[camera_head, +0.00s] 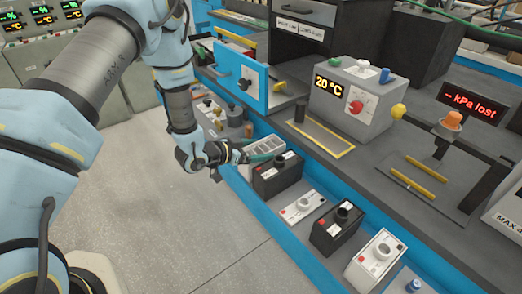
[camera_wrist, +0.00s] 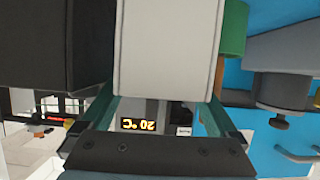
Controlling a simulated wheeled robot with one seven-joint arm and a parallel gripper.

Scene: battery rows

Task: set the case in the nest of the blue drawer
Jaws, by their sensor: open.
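A pale grey-white block with slots in its top (camera_head: 262,146), which looks like the case, stands in the blue-edged row of units. In the wrist view its plain pale face (camera_wrist: 168,50) fills the space between my green fingers. My gripper (camera_head: 262,158) is open, with one finger on each side of the block (camera_wrist: 166,95); I cannot tell whether they touch it. My gripper partly hides the block in the head view. The blue drawer (camera_head: 251,90) is pulled out at the upper middle. Its nest is not clear from here.
A black battery (camera_head: 278,178) stands close beside the block, and also shows in the wrist view (camera_wrist: 60,45). More units follow: a white one (camera_head: 302,206), a black one (camera_head: 335,230). A grey box reading 20 °C (camera_head: 355,95) stands on the bench. The floor at left is clear.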

